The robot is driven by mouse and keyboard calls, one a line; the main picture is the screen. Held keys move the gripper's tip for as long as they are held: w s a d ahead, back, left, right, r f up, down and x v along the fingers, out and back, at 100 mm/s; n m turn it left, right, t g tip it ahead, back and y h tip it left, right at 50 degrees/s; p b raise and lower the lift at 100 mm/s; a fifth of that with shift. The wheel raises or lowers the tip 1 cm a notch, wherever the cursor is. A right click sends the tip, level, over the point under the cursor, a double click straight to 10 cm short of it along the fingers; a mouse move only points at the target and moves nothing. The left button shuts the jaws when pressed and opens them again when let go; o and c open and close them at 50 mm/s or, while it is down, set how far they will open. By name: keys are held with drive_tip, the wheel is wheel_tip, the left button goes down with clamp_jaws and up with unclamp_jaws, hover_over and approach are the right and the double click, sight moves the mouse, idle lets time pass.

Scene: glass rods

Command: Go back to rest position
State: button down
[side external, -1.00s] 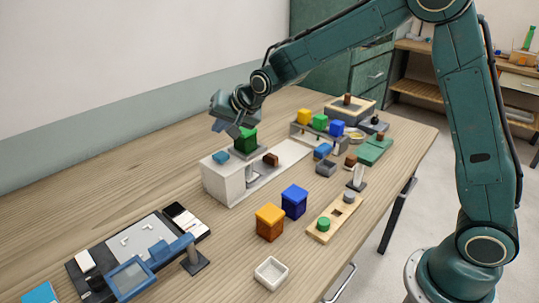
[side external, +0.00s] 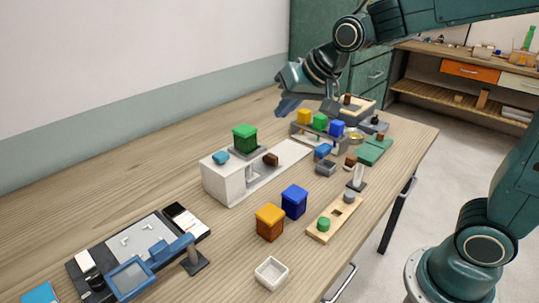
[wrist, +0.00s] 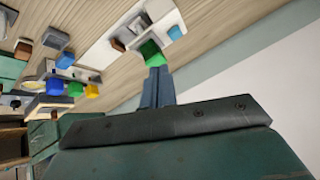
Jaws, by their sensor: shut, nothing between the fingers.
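My gripper (side external: 287,104) is in the air above the back part of the table in the side external view, clear of everything. Its blue-grey fingers also show in the wrist view (wrist: 158,88), shut together and empty. The green box (side external: 245,138) sits on a grey plate on the white device (side external: 224,182), to the left of and below my gripper. The green box (wrist: 151,53) shows just beyond the fingertips in the wrist view.
The blue box (side external: 294,201) and the orange box (side external: 270,221) stand at the table's middle. A rack with yellow, green and blue blocks (side external: 320,122) lies below and right of my gripper. A white tray (side external: 271,273) is near the front edge. The left rear tabletop is clear.

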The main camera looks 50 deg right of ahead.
drive_tip(key=s+d+f+n+g, duration=0.1)
drive_tip(key=s+n, duration=0.3)
drive_tip(key=s, duration=1.8)
drive_tip(key=shift+s+d+f+g, duration=0.15)
drive_tip(key=shift+d+f+g, duration=0.15)
drive_tip(key=shift+d+g, duration=0.3)
drive_tip(key=shift+d, duration=0.1)
